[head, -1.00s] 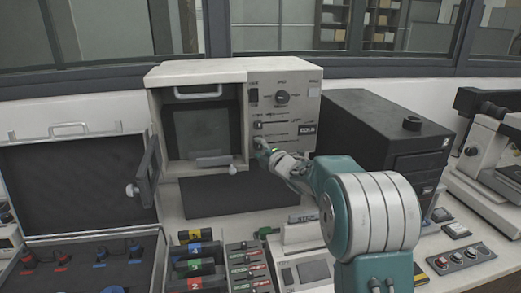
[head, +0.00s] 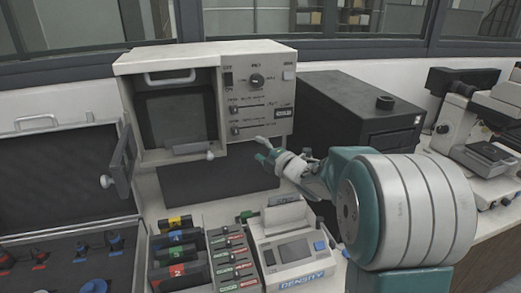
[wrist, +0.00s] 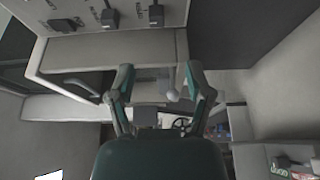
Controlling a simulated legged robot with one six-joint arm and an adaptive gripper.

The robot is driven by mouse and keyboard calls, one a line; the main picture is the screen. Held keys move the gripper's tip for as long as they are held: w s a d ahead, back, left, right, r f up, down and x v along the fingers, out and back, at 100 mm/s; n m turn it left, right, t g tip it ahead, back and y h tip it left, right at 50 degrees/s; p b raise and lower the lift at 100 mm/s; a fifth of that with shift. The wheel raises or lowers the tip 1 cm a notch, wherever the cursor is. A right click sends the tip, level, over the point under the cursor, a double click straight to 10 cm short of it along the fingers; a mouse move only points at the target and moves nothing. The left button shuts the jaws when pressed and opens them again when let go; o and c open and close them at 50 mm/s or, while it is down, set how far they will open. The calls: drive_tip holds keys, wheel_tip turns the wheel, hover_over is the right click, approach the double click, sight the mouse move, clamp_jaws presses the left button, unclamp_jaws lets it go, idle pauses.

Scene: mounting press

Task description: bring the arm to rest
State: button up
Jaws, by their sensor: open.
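My gripper (head: 264,146) is in front of the lower right of the mounting press (head: 180,52), just below its control panel (head: 262,92). In the wrist view my gripper (wrist: 162,85) has its two fingers spread apart with nothing held between them. The panel's sliders show at the top of the wrist view, apart from the fingers. The press's door (head: 122,165) stands open to the left, with its chamber open to view. My arm reaches in from the right, bent, with its large round joint at the right front.
A black box (head: 355,110) stands right of the press, and a microscope (head: 475,130) is farther right. An open case (head: 60,180) with knobs lies at left. Coloured boxes (head: 180,250) and a density meter (head: 292,250) stand in front. A dark mat (head: 205,178) is bare.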

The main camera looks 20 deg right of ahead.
drive_tip(key=shift+s, duration=0.1)
drive_tip(key=s+d+r+m+g+h, duration=0.2)
drive_tip(key=s+r+m+g+h, duration=0.1)
drive_tip(key=s+m+h, duration=0.8)
drive_tip(key=s+a+f+m+g+y, duration=0.1)
drive_tip(key=s+m, duration=0.3)
drive_tip(key=s, duration=0.4)
drive_tip(key=s+a+f+m+g+y, duration=0.1)
drive_tip(key=s+a+f+m+g, duration=0.2)
drive_tip(key=s, duration=0.5)
drive_tip(key=s+a+f+m+g+y, duration=0.2)
drive_tip(key=s+a+f+m+g, duration=0.1)
drive_tip(key=s, duration=0.6)
drive_tip(key=shift+m+g, duration=0.5)
drive_tip(key=shift+m, duration=0.3)
drive_tip(key=shift+w, duration=0.1)
drive_tip(key=shift+c, duration=0.6)
